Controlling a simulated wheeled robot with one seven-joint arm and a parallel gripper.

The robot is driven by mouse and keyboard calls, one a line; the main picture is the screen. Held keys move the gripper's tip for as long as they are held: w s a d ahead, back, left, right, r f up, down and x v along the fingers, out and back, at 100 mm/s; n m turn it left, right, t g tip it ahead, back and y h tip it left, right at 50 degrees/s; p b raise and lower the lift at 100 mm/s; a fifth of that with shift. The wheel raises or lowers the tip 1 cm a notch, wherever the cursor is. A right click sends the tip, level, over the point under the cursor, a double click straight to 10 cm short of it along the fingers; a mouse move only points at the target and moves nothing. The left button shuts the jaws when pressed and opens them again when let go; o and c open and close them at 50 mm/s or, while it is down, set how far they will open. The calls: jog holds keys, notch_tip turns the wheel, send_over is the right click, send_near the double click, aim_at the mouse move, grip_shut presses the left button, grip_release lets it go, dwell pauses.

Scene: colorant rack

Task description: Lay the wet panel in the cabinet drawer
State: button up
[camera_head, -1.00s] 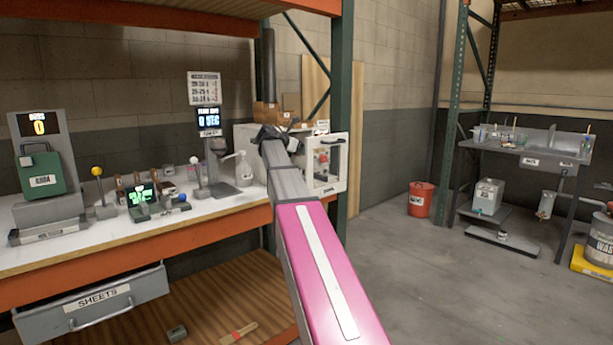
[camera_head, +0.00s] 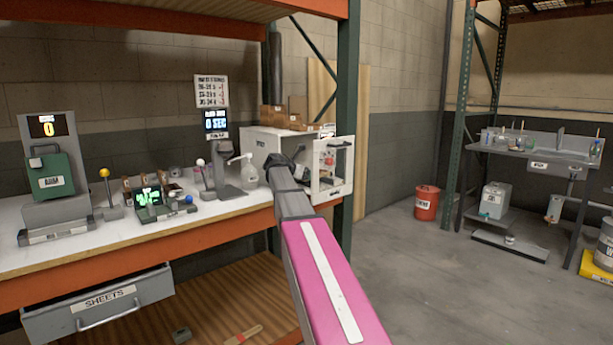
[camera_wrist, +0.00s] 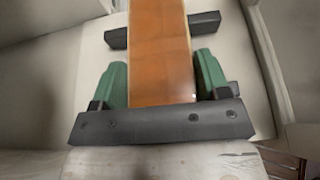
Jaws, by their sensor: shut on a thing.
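The white cabinet (camera_head: 262,143) stands at the right end of the bench in the head view, with a framed, window-like front (camera_head: 345,165). My arm reaches to it. The dark end of my arm is at the cabinet's near side, and the fingers are not clear there. In the wrist view, the green fingers of my gripper (camera_wrist: 160,70) are shut on both sides of a flat orange panel (camera_wrist: 160,35). The panel runs away from the gripper to the top edge, and its far end is out of frame. Pale walls surround it. I cannot make out the cabinet's drawer.
A grey drawer labelled SHEETS (camera_head: 98,304) stands out under the bench. A scale with a green can (camera_head: 50,177), small levers and a pump bottle (camera_head: 249,172) are on the bench. A green rack post (camera_head: 346,110) is close right of my arm. Open floor lies beyond.

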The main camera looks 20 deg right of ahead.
jog(key=shift+f, duration=0.2)
jog(key=o, duration=0.9)
jog(key=shift+f, duration=0.2)
jog(key=shift+o, duration=0.2)
jog(key=shift+r, duration=0.1)
jog(key=shift+s+a+r, duration=0.1)
jog(key=shift+a+r, duration=0.1)
jog(key=shift+r, duration=0.05)
jog(key=v, duration=1.1)
jog(key=shift+a+r, duration=0.25)
